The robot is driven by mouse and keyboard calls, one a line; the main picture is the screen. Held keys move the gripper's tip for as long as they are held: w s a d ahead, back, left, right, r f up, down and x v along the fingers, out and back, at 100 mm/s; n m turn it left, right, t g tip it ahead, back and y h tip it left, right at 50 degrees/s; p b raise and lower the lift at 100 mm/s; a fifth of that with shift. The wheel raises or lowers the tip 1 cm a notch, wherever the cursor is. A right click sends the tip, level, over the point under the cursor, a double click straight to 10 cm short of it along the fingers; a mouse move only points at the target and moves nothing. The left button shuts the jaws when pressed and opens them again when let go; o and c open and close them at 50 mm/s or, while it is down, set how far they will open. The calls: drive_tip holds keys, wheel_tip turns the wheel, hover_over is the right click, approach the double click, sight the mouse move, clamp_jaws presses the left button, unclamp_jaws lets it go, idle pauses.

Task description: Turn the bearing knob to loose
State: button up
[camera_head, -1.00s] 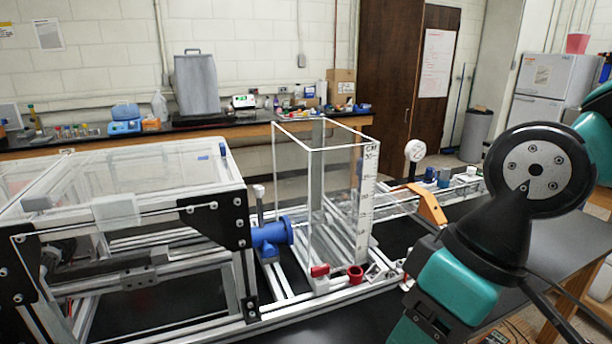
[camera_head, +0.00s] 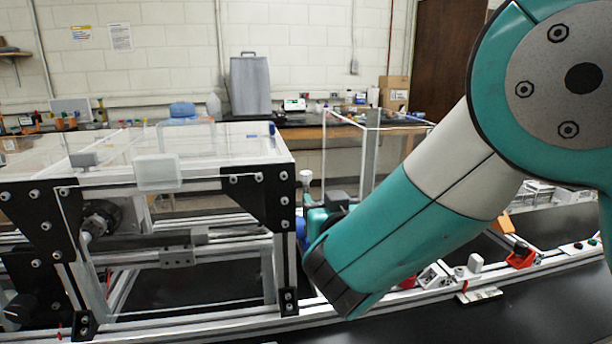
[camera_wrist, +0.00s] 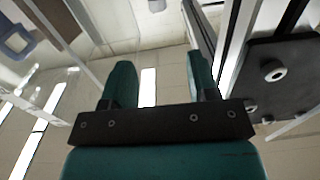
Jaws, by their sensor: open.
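The extrusion frame (camera_head: 190,258) with clear top panels stands at the left in the head view. A dark round knob-like part (camera_head: 100,218) sits inside its left end, and another black round part (camera_head: 14,308) is at the lower left edge. I cannot tell which is the bearing knob, nor its setting. My gripper (camera_wrist: 160,64) shows in the wrist view with its two teal fingers apart and nothing between them. In the head view my arm crosses the right half and mostly hides the gripper, right of the frame's corner plate (camera_head: 248,203).
In the wrist view a black bolted plate (camera_wrist: 280,75) and metal rails are close at the right. A clear tank (camera_head: 345,150) stands behind my arm. Red and white small parts (camera_head: 520,256) line the rail at right. Dark bench top is bare at the front right.

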sight(308, 175)
drive_tip(key=p+x, duration=0.7)
drive_tip(key=x, duration=0.9)
drive_tip(key=shift+w+p, duration=0.1)
drive_tip(key=shift+p, duration=0.25)
drive_tip(key=c, duration=0.9)
drive_tip(key=shift+r+n+g+y+p, duration=0.1)
drive_tip(key=shift+n+g+y+p, duration=0.25)
drive_tip(key=shift+n+y, duration=0.55)
drive_tip(key=shift+y, duration=0.3)
drive_tip(key=o, duration=0.9)
